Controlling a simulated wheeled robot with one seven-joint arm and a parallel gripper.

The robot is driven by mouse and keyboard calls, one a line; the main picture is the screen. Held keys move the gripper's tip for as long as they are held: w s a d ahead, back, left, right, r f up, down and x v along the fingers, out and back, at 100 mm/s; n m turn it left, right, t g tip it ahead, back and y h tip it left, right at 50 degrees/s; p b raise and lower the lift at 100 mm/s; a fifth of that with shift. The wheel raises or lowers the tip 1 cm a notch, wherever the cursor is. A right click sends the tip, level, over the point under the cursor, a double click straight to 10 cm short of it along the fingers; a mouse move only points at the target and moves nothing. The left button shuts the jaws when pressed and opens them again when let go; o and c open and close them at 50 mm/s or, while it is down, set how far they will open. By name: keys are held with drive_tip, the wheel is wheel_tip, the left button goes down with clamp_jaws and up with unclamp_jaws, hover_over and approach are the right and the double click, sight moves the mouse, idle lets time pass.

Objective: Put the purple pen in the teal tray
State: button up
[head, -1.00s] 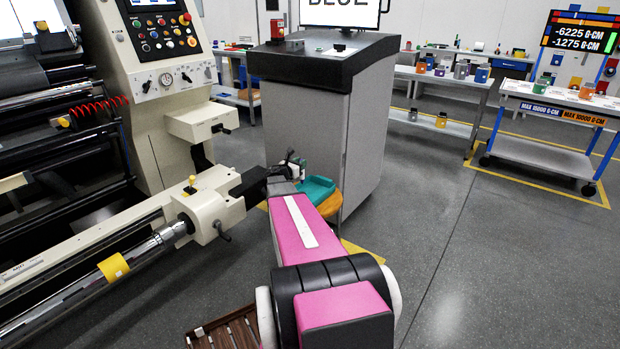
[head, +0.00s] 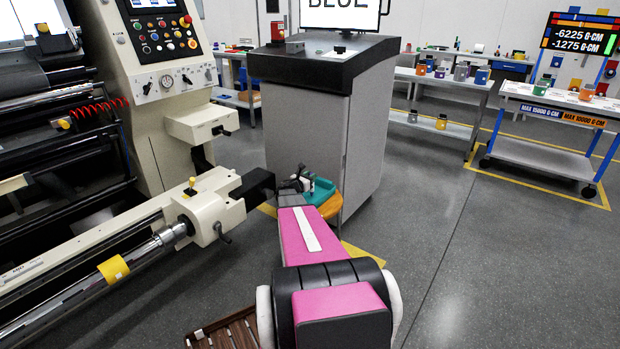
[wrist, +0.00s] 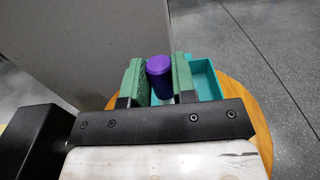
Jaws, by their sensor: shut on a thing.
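The purple pen (wrist: 159,73) is held between the two green fingers of my gripper (wrist: 158,80) in the wrist view, its rounded end showing. The teal tray (wrist: 205,78) lies just behind and to the right of the fingers, partly hidden by them. I cannot tell whether the pen touches the tray. In the head view the tray (head: 324,188) is partly covered by my gripper (head: 303,180), and the pen cannot be made out there.
The tray rests on a round orange-brown wooden top (wrist: 258,120). A grey cabinet (head: 310,135) stands close behind it. A cream machine with a black block (head: 255,185) is close on the left. Open floor (head: 450,220) lies to the right.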

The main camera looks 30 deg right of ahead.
drive_tip(key=shift+f, duration=0.1)
drive_tip(key=o, duration=0.8)
drive_tip(key=s+a+m+g+y, duration=0.2)
drive_tip(key=s+a+m+y, duration=0.3)
drive_tip(key=a, duration=1)
drive_tip(key=s+a+m+g+y, duration=0.2)
drive_tip(key=s+a+m+y, duration=0.4)
drive_tip(key=s+a+m, duration=0.4)
drive_tip(key=s+a+f+m+g+y, duration=0.1)
drive_tip(key=s+a+m+y, duration=0.4)
drive_tip(key=a, duration=1.5)
drive_tip(key=shift+s+m+g+y, duration=0.15)
drive_tip(key=shift+s+m+g, duration=0.4)
drive_tip(key=shift+s, duration=0.85)
drive_tip(key=shift+s+m+g+y, duration=0.15)
drive_tip(key=shift+s+m+g, duration=0.35)
drive_tip(key=shift+s, duration=0.9)
drive_tip(key=shift+d, duration=0.1)
